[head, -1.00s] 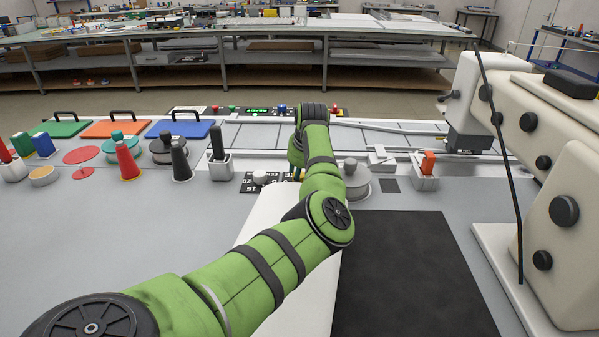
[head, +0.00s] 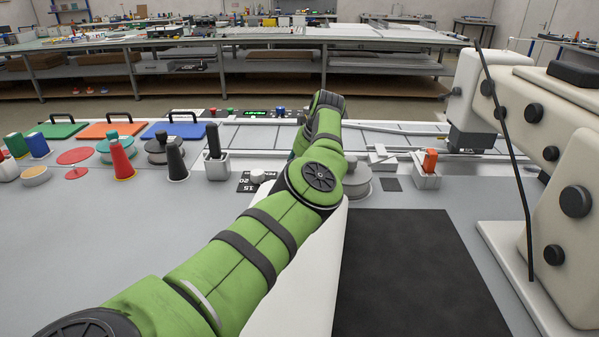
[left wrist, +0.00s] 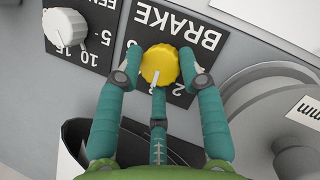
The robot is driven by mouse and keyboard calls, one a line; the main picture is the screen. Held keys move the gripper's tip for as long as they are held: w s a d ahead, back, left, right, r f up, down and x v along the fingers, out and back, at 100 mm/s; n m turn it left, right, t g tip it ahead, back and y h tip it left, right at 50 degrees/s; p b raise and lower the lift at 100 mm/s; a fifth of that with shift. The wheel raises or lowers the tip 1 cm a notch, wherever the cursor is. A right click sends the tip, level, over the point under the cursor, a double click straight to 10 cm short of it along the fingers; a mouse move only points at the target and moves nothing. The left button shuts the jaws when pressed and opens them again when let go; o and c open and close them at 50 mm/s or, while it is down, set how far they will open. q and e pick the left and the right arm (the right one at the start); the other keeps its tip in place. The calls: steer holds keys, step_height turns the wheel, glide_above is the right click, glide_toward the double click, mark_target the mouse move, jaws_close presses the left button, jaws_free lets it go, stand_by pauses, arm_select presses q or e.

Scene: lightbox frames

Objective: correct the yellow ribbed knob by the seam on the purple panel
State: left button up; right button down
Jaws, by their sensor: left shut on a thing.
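The yellow ribbed knob (left wrist: 160,65) sits on a black plate (left wrist: 205,45) lettered BRAKE, with small numbers beside it. A white line on the knob points down and slightly left in the left wrist view. My left gripper (left wrist: 162,78) has its teal fingers shut on the knob's two sides, with a third teal part below it. In the head view my green left arm (head: 270,230) hides the knob and most of the gripper. No purple panel shows; the surface around the plate is grey. My right gripper is not in view.
A white knob (left wrist: 65,28) on a plate numbered 5, 10, 15 is close left of the held knob. A grey round part (left wrist: 275,105) is at right. A black lever (head: 213,140), orange switch (head: 430,160) and cream machine (head: 565,190) stand around the arm.

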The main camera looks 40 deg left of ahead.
arm_select(q)
steer(key=o, duration=1.1)
steer(key=shift+w+a+r, duration=0.1)
steer(key=shift+a+r, duration=0.2)
steer(key=shift+f, duration=0.2)
steer(key=v, duration=1.2)
